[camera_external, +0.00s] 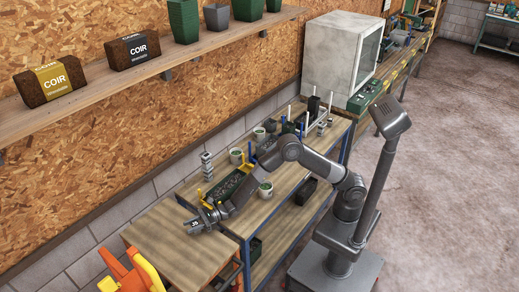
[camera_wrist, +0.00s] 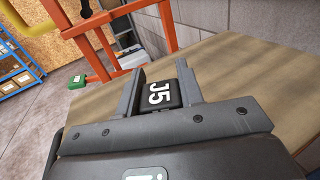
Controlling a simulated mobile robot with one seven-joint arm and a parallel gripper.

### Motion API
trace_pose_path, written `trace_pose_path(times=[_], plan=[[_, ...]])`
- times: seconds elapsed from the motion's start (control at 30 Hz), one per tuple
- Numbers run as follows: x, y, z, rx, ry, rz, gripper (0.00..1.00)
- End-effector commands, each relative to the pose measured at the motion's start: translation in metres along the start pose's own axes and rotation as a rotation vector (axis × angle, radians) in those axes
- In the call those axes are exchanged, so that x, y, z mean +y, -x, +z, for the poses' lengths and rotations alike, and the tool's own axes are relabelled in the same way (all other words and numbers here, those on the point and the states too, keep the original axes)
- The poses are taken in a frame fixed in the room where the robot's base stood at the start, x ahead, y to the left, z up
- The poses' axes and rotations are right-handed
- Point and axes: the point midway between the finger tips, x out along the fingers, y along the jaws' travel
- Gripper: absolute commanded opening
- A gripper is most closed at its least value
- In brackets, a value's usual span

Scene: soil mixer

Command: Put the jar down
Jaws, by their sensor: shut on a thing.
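The jar has a black lid marked J5 (camera_wrist: 160,94). In the wrist view it sits between the two grey fingers of my gripper (camera_wrist: 160,76), which are shut on it. The lid hides most of the jar's body. In the external view my gripper (camera_external: 205,214) and the small dark jar (camera_external: 194,222) are at the near-left end of the long workbench, by the bare wooden tabletop (camera_external: 178,250). That tabletop (camera_wrist: 235,85) also shows beneath the jar in the wrist view. I cannot tell whether the jar touches it.
A green tray (camera_external: 226,188) with yellow parts lies behind my gripper on the workbench, near several white pots (camera_external: 236,156). An orange frame (camera_external: 135,272) stands at the table's left end. The wooden tabletop is otherwise clear.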

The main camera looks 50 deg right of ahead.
Motion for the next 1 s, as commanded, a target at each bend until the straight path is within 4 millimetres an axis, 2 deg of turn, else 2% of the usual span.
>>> trace_pose_path(times=[0.2, 0.57, 0.6, 0.83, 1.0], plan=[[0.000, 0.000, -0.030, 0.001, -0.001, 0.001, 0.11], [0.000, 0.000, -0.034, 0.000, -0.001, 0.000, 0.11], [0.000, 0.000, -0.033, 0.000, 0.000, 0.000, 0.37], [0.000, 0.000, -0.033, 0.000, 0.000, 0.000, 0.55], [0.000, 0.000, -0.033, 0.000, 0.000, 0.000, 0.56]])
